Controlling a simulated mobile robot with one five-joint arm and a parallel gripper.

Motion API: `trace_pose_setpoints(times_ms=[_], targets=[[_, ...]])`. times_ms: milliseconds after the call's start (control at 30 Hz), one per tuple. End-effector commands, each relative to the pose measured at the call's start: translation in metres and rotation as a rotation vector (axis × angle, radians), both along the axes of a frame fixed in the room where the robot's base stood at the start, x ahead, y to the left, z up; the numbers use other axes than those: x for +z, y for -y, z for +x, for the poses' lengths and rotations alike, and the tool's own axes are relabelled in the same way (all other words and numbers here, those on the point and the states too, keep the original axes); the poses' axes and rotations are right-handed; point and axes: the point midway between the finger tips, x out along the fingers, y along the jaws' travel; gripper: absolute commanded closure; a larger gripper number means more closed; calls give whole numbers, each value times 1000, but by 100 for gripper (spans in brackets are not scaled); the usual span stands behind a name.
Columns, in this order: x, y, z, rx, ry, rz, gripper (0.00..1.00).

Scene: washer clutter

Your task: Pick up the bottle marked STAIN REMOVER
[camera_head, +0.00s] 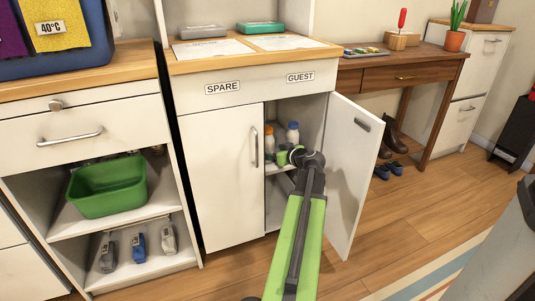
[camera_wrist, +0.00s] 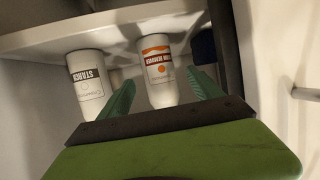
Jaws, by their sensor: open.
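The bottle marked STAIN REMOVER (camera_wrist: 158,70) is white with an orange and white label. It stands in the open cabinet and shows between the two green fingers in the wrist view. My gripper (camera_wrist: 163,77) is open, with a finger on each side of it; I cannot tell if either touches. In the head view, my gripper (camera_head: 286,155) reaches inside the cabinet, close to an orange-capped bottle (camera_head: 269,137) and a blue-capped one (camera_head: 293,131). The lower parts of these are partly hidden by my gripper.
A white bottle marked STARCH (camera_wrist: 86,82) stands left of the STAIN REMOVER bottle in the wrist view, and a dark blue item (camera_wrist: 203,46) is at its right. The open cabinet door (camera_head: 350,170) is close to the right of my arm. The shelf (camera_wrist: 110,32) is close.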

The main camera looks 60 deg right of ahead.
Motion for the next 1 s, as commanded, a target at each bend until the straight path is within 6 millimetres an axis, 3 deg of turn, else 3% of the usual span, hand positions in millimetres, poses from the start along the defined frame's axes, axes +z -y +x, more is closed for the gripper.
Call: trace_pose_setpoints(times_ms=[233,500,700,1000], targets=[[-3,5,9,0,0,0,25],[-16,24,45,0,0,0,25],[-14,23,45,-1,0,1,25],[-14,24,45,-2,0,0,63]])
